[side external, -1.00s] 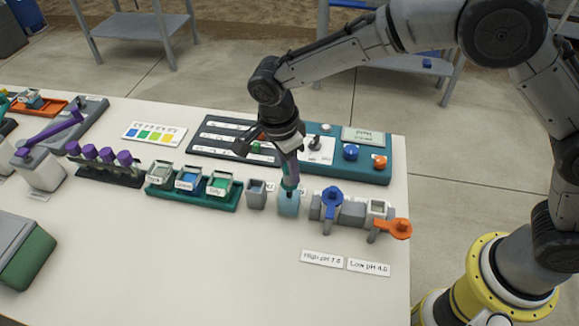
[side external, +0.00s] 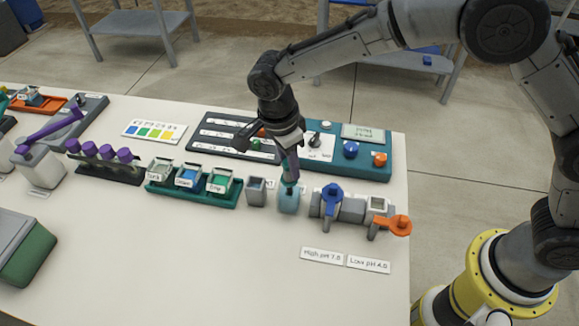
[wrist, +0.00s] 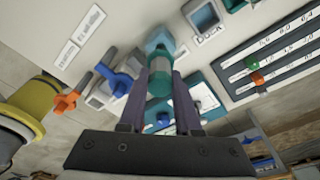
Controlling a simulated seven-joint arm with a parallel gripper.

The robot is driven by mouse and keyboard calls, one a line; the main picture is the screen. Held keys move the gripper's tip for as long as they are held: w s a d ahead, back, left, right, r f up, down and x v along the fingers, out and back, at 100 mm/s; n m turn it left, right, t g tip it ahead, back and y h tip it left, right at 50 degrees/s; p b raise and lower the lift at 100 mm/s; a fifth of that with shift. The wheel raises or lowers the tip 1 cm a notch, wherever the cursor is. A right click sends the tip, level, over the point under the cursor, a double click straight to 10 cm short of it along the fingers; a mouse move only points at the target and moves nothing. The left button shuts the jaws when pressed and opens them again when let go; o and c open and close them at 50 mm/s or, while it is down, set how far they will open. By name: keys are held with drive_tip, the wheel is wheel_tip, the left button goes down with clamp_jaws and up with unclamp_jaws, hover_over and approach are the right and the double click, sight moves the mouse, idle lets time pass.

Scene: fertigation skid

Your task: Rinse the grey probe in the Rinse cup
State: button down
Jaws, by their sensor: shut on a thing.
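My gripper (side external: 290,172) points down over the light-blue cup (side external: 288,205) and is shut on the probe (wrist: 160,85). In the wrist view the probe's held part looks teal, between my two fingers. In the side view only a little of the probe shows below the fingers, with its dark lower end at the cup's mouth, seemingly inside. The cup also shows beyond the probe in the wrist view (wrist: 159,38). The cup's label is mostly hidden. A grey square holder (side external: 256,193), labelled Dock in the wrist view, stands just left of the cup.
Right of the cup is a grey valve block with a blue handle (side external: 333,198) and an orange handle (side external: 399,226). Behind is a teal control box (side external: 350,172). A green rack (side external: 192,195) of small cups stands left. The front table is mostly clear.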

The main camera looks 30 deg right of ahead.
drive_tip(key=shift+r, duration=3.3)
